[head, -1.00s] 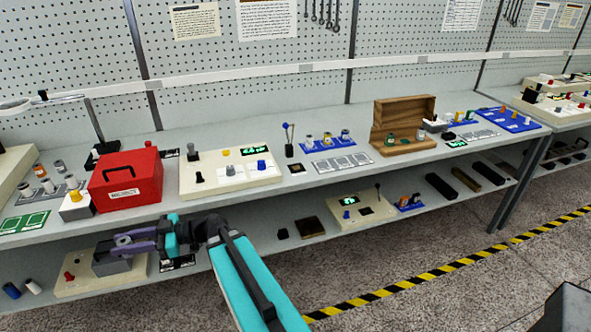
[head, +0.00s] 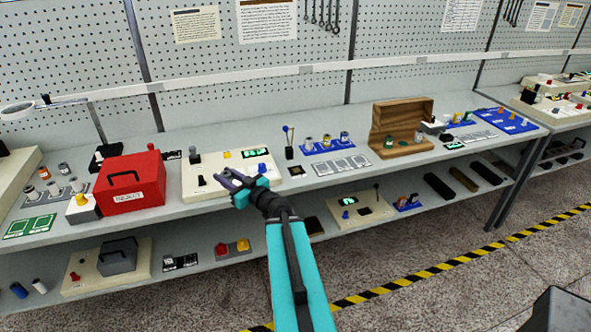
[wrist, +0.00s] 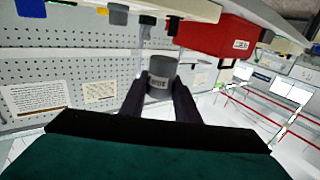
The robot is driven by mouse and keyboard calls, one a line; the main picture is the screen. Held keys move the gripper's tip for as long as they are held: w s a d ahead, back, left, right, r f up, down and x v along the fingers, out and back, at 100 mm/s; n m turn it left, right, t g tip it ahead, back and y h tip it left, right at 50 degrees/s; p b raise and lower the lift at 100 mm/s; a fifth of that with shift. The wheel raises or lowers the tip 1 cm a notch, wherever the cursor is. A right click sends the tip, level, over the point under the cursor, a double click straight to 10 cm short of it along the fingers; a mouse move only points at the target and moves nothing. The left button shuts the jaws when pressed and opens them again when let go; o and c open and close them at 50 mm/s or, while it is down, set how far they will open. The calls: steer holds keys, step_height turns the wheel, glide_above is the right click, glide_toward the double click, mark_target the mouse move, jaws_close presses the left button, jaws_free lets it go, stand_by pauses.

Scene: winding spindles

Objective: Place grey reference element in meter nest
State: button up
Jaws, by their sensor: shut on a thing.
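My gripper (head: 222,178) is in front of the cream meter panel (head: 190,187) on the upper shelf, overlapping its front in the head view. In the wrist view the two dark fingers (wrist: 158,95) are shut on a grey cylinder (wrist: 161,72) with a small label, the grey reference element. The cylinder can hardly be told apart from the fingers in the head view. The panel carries a green display (head: 255,153), black, yellow and blue knobs. My gripper hides part of its face, and I cannot tell where the nest is or whether the cylinder touches the panel.
A red box (head: 145,198) stands left of the panel; it also shows in the wrist view (wrist: 215,35). A black-stemmed holder (head: 289,150) and a blue rack (head: 325,143) are to the right. The lower shelf holds a grey box (head: 117,258).

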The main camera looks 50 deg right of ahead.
steer(key=s+d+f+m+g+h+p, duration=0.1)
steer(key=s+d+m+h, duration=0.3)
steer(key=s+d, duration=0.5)
steer(key=s+d+f+m+g+h+p, duration=0.2)
steer(key=s+d+h, duration=0.6)
steer(key=d, duration=0.6)
steer(key=s+f+m+g, duration=0.1)
steer(key=s+m+g, duration=0.1)
steer(key=shift+s+d+m, duration=0.2)
steer(key=shift+s+m, duration=0.05)
steer(key=shift+m, duration=0.05)
steer(key=shift+w, duration=0.1)
